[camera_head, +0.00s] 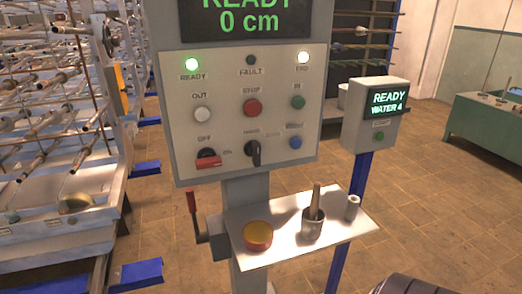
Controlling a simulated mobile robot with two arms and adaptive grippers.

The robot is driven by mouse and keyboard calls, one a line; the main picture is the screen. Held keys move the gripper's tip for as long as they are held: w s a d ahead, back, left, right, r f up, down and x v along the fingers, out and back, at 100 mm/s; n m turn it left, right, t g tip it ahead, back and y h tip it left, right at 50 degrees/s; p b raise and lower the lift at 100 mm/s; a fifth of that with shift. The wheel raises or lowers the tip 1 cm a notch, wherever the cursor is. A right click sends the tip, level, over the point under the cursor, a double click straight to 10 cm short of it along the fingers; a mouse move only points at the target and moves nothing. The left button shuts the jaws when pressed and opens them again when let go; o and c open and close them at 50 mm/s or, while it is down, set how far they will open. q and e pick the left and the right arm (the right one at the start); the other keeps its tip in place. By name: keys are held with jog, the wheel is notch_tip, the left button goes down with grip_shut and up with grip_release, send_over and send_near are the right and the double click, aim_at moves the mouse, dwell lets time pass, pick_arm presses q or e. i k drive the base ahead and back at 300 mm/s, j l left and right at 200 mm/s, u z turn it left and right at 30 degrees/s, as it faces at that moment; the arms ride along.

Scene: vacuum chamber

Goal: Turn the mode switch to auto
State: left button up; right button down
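The mode switch (254,153) is a black rotary knob low in the middle of a grey control panel (230,110). Its handle stands roughly upright, toward the small label above it. Another small label sits to its right; both are too blurred to read surely.
A red rotary switch (208,160) marked OFF is left of the knob, a blue button (295,143) right. A red button (253,107) is above. A shelf (285,252) with a yellow-topped round piece (258,236) and a cup (313,222) juts out below.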

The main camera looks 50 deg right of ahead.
aim_at(253, 148)
jog(key=z, duration=1.4)
